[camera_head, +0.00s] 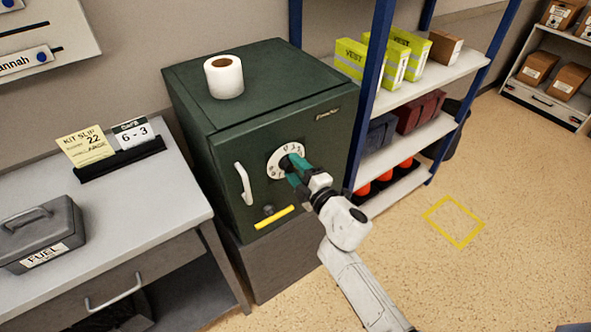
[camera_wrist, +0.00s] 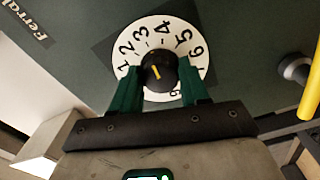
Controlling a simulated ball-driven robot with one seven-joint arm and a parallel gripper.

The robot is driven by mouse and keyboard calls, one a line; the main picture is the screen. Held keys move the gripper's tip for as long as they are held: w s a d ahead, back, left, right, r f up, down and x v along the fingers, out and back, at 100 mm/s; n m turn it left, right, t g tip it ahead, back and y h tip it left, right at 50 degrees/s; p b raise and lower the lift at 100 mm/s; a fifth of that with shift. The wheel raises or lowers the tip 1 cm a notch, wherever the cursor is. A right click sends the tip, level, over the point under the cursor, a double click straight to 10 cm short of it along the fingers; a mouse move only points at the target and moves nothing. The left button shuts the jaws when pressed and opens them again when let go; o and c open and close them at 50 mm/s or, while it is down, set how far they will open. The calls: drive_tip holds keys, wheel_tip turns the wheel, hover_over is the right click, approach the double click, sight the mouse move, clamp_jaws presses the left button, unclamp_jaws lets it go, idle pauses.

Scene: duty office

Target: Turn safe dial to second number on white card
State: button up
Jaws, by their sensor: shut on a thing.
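The white card (camera_head: 132,132) stands in a black holder on the desk at left and reads 6 - 3. The dark green safe (camera_head: 225,150) has a white numbered dial (camera_head: 285,149) on its door. In the wrist view the dial (camera_wrist: 128,72) fills the middle, with a black knob (camera_wrist: 158,73) at its centre. The knob's short yellow line tilts a little from vertical; its upper end leans roughly toward the 3, but I cannot tell which end is the pointer. My gripper (camera_head: 291,163) is shut on the knob, with a green finger on each side; the gripper hides part of the dial's numbers.
The safe's white handle (camera_head: 244,184) is left of the dial, and a yellow bar (camera_head: 274,217) sits below it. A paper roll (camera_head: 224,77) stands on the safe. A blue-posted shelf (camera_head: 410,100) is close at right. Open floor (camera_head: 480,210) lies further right.

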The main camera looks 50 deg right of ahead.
drive_tip(key=shift+n, duration=0.5)
drive_tip(key=o, duration=1.1)
drive_tip(key=shift+c, duration=0.2)
drive_tip(key=shift+s+a+f, duration=0.1)
drive_tip(key=shift+s+a, duration=0.1)
drive_tip(key=shift+s, duration=0.3)
drive_tip(key=b+v, duration=0.3)
drive_tip(key=v, duration=0.6)
drive_tip(key=shift+s, duration=0.4)
